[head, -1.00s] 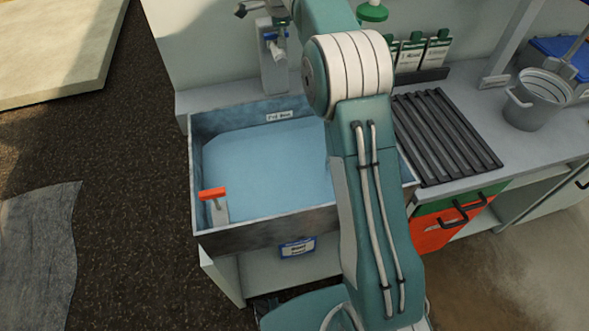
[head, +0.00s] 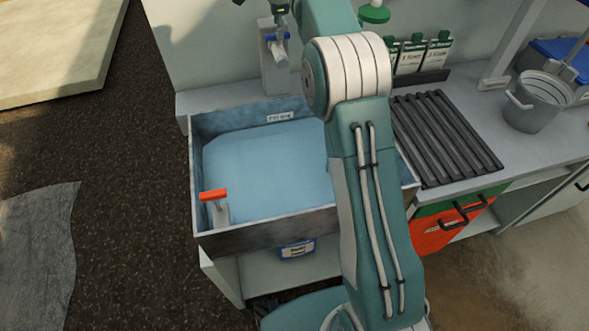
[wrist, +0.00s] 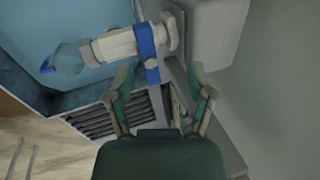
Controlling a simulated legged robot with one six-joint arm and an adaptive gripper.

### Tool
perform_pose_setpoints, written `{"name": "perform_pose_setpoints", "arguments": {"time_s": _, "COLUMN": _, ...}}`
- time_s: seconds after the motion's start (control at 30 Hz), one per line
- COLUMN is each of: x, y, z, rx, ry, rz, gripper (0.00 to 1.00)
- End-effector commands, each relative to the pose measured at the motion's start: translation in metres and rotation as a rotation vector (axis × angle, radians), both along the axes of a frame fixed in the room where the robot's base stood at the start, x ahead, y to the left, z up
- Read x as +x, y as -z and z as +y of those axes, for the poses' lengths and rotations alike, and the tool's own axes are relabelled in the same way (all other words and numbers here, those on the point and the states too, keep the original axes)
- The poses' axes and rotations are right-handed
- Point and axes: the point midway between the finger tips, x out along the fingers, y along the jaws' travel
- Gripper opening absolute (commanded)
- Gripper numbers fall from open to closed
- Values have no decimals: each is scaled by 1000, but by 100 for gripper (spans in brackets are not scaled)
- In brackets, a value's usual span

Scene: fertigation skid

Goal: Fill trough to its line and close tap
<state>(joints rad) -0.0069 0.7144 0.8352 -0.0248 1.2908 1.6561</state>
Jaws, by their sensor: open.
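The grey trough (head: 270,222) holds light blue water (head: 265,170), with a white line label (head: 279,117) on its inner back wall just above the water. The tap, with its blue lever (head: 277,37), stands behind the trough. In the wrist view the tap body (wrist: 115,46) lies sideways, with the blue lever (wrist: 151,60) across it. A bluish clear patch at its spout (wrist: 62,62) looks like running water. My gripper (wrist: 160,80) is open and empty, its fingertips on either side of the lever's end; contact is unclear. In the head view it shows above the tap, partly cut off.
An orange-handled grey post (head: 215,205) stands in the trough's front left corner. Right of my arm are a dark slatted rack (head: 447,137), a metal bucket (head: 537,105) and several green-white packets (head: 412,55). A pale wall rises behind the tap.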

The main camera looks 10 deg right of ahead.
Motion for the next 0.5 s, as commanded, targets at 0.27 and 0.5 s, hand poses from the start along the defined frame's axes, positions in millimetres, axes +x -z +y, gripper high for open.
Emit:
{"name": "perform_pose_setpoints", "arguments": {"time_s": 0.27, "x": 0, "y": -24, "z": 0, "rx": 0, "ry": 0, "rz": 0, "gripper": 69}}
{"name": "perform_pose_setpoints", "arguments": {"time_s": 0.5, "x": 0, "y": -38, "z": -2, "rx": 1, "ry": 1, "rz": 2, "gripper": 69}}
